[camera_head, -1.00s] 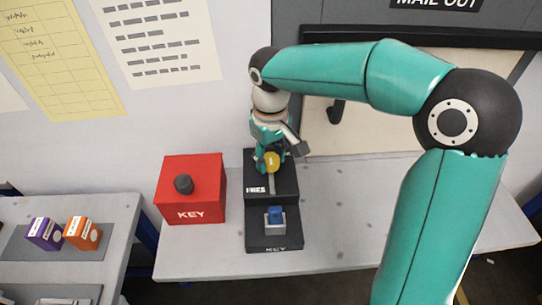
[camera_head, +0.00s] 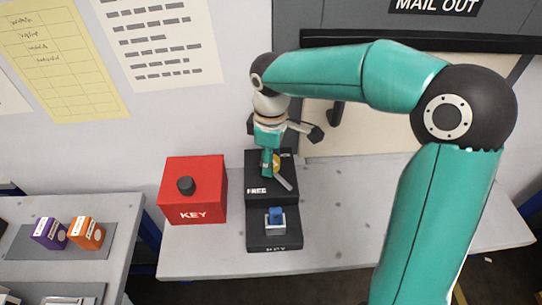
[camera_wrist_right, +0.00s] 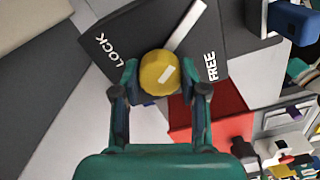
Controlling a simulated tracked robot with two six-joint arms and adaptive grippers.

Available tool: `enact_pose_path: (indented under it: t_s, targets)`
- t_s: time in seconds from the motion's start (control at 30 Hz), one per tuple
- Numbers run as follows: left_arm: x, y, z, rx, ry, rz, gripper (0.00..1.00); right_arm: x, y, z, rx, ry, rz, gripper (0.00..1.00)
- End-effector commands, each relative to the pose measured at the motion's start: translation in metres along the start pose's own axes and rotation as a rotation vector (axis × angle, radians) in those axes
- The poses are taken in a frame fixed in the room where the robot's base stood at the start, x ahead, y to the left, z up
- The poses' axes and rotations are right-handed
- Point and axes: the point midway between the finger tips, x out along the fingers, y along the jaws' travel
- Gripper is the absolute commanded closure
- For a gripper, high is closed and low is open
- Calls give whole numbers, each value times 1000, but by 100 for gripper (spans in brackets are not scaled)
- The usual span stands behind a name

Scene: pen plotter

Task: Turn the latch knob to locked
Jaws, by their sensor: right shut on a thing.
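The yellow latch knob (camera_wrist_right: 158,73) sits on a black panel (camera_wrist_right: 90,35) between the printed words LOCK, on the left, and FREE, on the right, in the wrist view. My right gripper (camera_wrist_right: 160,86) is shut on the knob, one finger on each side. A pale pointer bar (camera_wrist_right: 185,27) runs up and right from the knob, lying between the two words. In the head view the right gripper (camera_head: 270,166) partly hides the knob (camera_head: 276,160), and the bar (camera_head: 285,183) slants down and right, away from FREE. My left gripper is out of view.
A blue block (camera_head: 276,215) stands in a pale holder on the lower black step. Purple (camera_head: 48,234) and orange (camera_head: 86,233) boxes stand on the left table. The right tabletop is clear.

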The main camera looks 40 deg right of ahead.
Motion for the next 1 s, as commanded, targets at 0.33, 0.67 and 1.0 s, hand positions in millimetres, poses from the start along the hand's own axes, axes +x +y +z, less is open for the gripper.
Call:
enact_pose_path:
  t_s: [0.33,0.67,1.0]
  targets:
    - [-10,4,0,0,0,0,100,-2,1,0,-329,0,3,92]
    - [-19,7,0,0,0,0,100,-2,2,0,-637,0,5,92]
    - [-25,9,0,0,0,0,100,-2,2,0,-875,1,7,92]
